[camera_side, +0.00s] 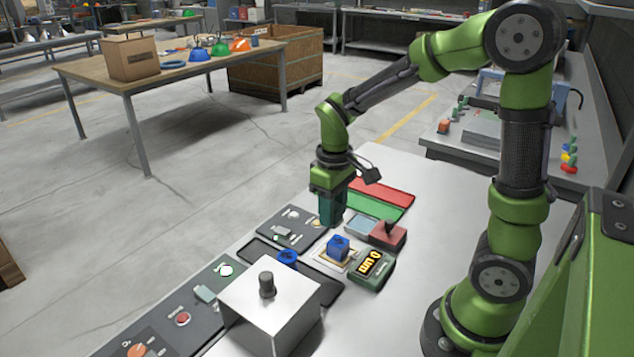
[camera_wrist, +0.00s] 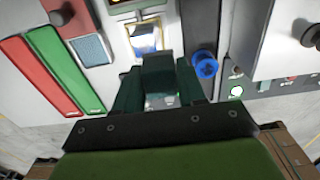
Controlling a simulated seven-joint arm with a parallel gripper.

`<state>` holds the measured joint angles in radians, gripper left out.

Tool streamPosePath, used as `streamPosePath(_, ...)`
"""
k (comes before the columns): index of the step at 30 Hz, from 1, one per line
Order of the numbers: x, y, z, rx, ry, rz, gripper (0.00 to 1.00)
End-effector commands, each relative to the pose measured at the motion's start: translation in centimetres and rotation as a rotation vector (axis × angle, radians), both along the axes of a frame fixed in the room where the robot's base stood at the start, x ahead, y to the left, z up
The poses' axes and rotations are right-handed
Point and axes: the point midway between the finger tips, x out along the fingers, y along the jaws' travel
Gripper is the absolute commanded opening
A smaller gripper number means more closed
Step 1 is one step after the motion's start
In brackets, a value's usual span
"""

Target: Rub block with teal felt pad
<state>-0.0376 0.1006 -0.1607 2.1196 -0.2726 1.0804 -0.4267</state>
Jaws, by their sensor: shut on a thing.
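My gripper (camera_side: 331,208) is shut on a dark teal piece, apparently the teal felt pad, which also shows between the fingers in the wrist view (camera_wrist: 157,72). The fingers hide much of it, and its underside is not visible. A blue block (camera_side: 338,247) stands on a pale, yellow-edged plate just in front of my gripper in the side view. In the wrist view the plate (camera_wrist: 145,37) is partly hidden beyond the held piece. I see no contact between the held piece and the blue block.
A green gauge (camera_side: 374,270) reading 0 um stands right of the block. A second blue piece (camera_side: 288,257) sits on a black tray. A knobbed metal box (camera_side: 268,315) is in front. A dark red knobbed block (camera_side: 388,235) and red (camera_side: 388,190) and green (camera_side: 375,206) strips lie behind.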

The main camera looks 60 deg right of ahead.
Motion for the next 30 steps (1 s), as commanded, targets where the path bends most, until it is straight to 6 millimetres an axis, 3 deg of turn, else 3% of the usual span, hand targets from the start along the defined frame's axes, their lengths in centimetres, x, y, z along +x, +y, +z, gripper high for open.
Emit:
streamPosePath(20,-0.1,0.0,-6.0,0.000,0.003,-0.001,0.16)
streamPosePath(23,-0.1,0.0,-7.7,0.001,0.007,-0.001,0.16)
streamPosePath(24,0.1,-0.5,-7.2,-0.001,-0.002,-0.004,0.12)
streamPosePath(30,0.0,-2.4,-7.6,0.000,0.002,-0.004,0.11)
